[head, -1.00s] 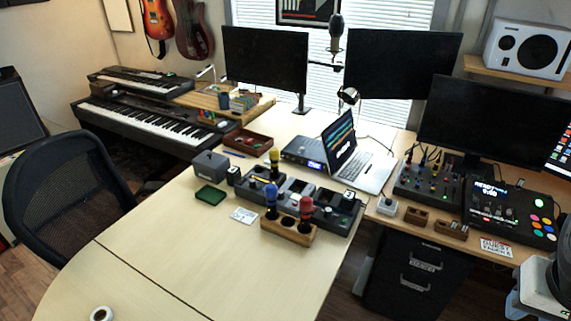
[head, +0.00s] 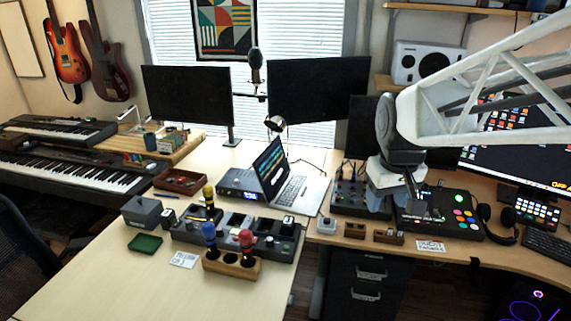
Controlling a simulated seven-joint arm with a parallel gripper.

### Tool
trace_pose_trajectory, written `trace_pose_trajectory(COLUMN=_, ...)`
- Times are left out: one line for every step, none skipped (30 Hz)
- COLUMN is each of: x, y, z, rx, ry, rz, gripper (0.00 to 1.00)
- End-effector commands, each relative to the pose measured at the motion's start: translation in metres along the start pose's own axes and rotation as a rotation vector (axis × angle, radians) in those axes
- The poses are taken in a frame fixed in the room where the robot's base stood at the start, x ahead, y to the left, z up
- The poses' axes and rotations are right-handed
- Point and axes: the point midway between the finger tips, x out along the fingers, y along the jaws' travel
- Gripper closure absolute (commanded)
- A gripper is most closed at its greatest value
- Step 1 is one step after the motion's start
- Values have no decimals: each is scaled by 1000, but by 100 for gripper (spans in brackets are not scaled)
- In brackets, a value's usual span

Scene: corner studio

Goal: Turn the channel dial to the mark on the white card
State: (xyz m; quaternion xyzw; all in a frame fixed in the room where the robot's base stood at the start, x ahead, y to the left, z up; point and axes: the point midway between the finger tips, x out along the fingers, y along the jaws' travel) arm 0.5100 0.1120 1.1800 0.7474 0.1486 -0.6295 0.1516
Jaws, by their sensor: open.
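A white card (head: 185,259) lies flat on the desk at the front left, beside the dark pedal bank; its writing and mark are too small to read. I cannot tell which control is the channel dial. A small pale box with a dark knob (head: 326,225) stands near the desk's front edge. My gripper (head: 414,192) is open, pointing down over the mixers at the right, apart from the card and both boxes. Nothing shows between its fingers.
A wooden holder (head: 212,264) with blue- and red-topped microphones stands before the pedal bank (head: 270,240). The laptop (head: 300,194) stands behind.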

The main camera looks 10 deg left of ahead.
Motion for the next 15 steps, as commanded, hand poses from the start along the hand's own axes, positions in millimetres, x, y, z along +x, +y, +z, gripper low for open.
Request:
trace_pose_trajectory(x=3, y=-5, z=-14, rx=-25, ry=-4, rz=-4, gripper=45)
trace_pose_trajectory(x=5, y=-8, z=-22, rx=-39, ry=-7, rz=-5, gripper=45)
trace_pose_trajectory(x=7, y=-11, z=-32, rx=-59, ry=-9, rz=-8, gripper=45)
trace_pose_trajectory(x=8, y=-14, z=-40, rx=-74, ry=-10, rz=-9, gripper=45)
trace_pose_trajectory(x=10, y=-18, z=-47, rx=-88, ry=-13, rz=-11, gripper=45)
trace_pose_trajectory(x=12, y=-22, z=-57, rx=-107, ry=-14, rz=-13, gripper=45)
trace_pose_trajectory(x=14, y=-25, z=-65, rx=-122, ry=-16, rz=-15, gripper=45)
trace_pose_trajectory(x=17, y=-29, z=-72, rx=-138, ry=-18, rz=-17, gripper=45)
trace_pose_trajectory(x=19, y=-33, z=-82, rx=-157, ry=-20, rz=-19, gripper=45)
trace_pose_trajectory(x=22, y=-37, z=-90, rx=-171, ry=-22, rz=-21, gripper=45)
trace_pose_trajectory(x=24, y=-41, z=-97, rx=-186, ry=-24, rz=-23, gripper=45)
trace_pose_trajectory(x=27, y=-46, z=-107, rx=-206, ry=-26, rz=-25, gripper=45)
trace_pose_trajectory(x=30, y=-50, z=-114, rx=-220, ry=-28, rz=-27, gripper=45)
trace_pose_trajectory(x=32, y=-54, z=-121, rx=-234, ry=-30, rz=-28, gripper=45)
trace_pose_trajectory(x=36, y=-60, z=-131, rx=-255, ry=-32, rz=-31, gripper=45)
